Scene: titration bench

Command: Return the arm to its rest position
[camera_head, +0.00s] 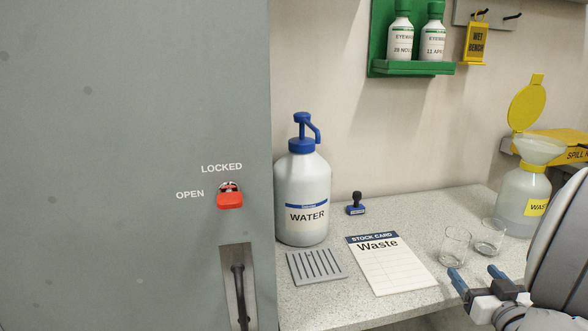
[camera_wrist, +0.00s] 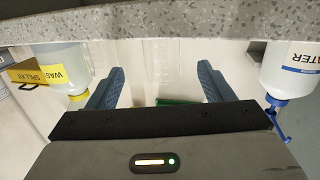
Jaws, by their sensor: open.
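My gripper (camera_head: 476,276) is at the lower right of the head view, in front of the bench's front edge. Its two blue fingers are spread apart. In the wrist view, which is upside down, the open fingers (camera_wrist: 161,70) have nothing gripped between them. Part of my arm fills the right edge of the head view. Two clear glass beakers, a left one (camera_head: 454,247) and a right one (camera_head: 488,238), stand upright on the bench beyond the gripper. Faint glass outlines show between the fingers in the wrist view.
A water bottle (camera_head: 302,190), grey slotted tray (camera_head: 317,266), stock card (camera_head: 390,268) and stamp (camera_head: 356,205) occupy the bench (camera_head: 400,213). A waste bottle with funnel (camera_head: 521,200) stands back right. A grey cabinet door (camera_head: 130,130) fills the left. Eyewash bottles hang above.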

